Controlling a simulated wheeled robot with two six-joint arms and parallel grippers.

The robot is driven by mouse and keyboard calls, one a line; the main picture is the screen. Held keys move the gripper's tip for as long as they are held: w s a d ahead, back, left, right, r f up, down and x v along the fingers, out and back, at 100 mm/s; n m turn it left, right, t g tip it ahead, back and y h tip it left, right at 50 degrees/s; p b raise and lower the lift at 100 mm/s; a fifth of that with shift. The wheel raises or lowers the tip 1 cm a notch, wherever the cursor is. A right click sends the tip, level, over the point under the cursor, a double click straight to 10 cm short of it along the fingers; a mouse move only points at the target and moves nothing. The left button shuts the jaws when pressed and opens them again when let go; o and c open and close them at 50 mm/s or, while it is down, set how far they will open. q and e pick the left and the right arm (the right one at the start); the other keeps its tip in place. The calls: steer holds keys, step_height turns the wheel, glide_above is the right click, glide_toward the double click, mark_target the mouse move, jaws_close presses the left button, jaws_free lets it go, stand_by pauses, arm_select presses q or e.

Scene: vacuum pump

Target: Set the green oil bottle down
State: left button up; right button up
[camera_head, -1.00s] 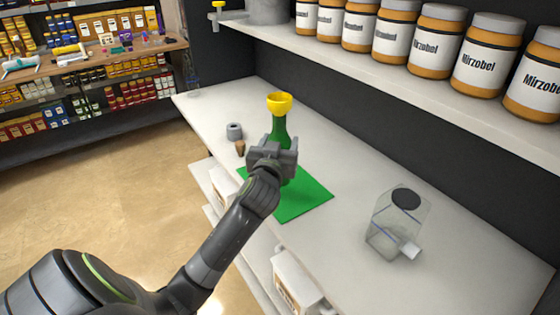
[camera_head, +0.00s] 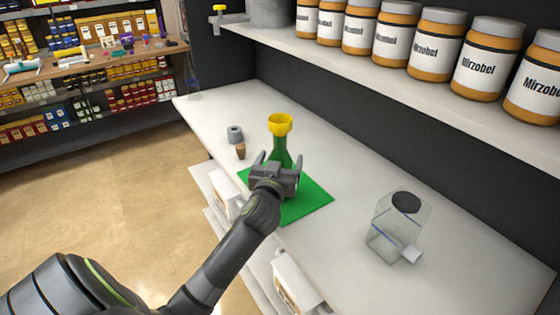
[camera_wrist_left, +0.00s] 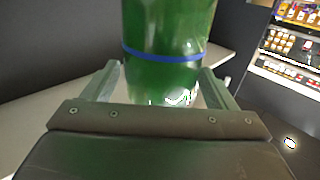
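The green oil bottle (camera_head: 281,152) stands upright over the green mat (camera_head: 312,200), with a yellow funnel (camera_head: 279,124) in its neck. Its base is hidden behind my left gripper (camera_head: 277,164), so I cannot see the contact with the mat. My left gripper's fingers are spread on either side of the bottle. In the left wrist view, the bottle (camera_wrist_left: 165,35) with a blue band is between the two fingers, with a small gap visible at the left finger. My right gripper is out of view.
A cork (camera_head: 240,151) and a grey ring-shaped piece (camera_head: 235,134) are left of the mat on the white counter (camera_head: 345,165). A clear container with a black lid (camera_head: 400,225) stands to the right. A shelf of jars (camera_head: 430,50) hangs above.

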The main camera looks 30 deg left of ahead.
arm_select(q)
steer(key=shift+r, duration=0.2)
steer(key=shift+s+d+f, duration=0.15)
steer(key=shift+s, duration=0.15)
steer(key=b+v, duration=0.2)
steer(key=v, duration=0.9)
steer(key=shift+s, duration=0.15)
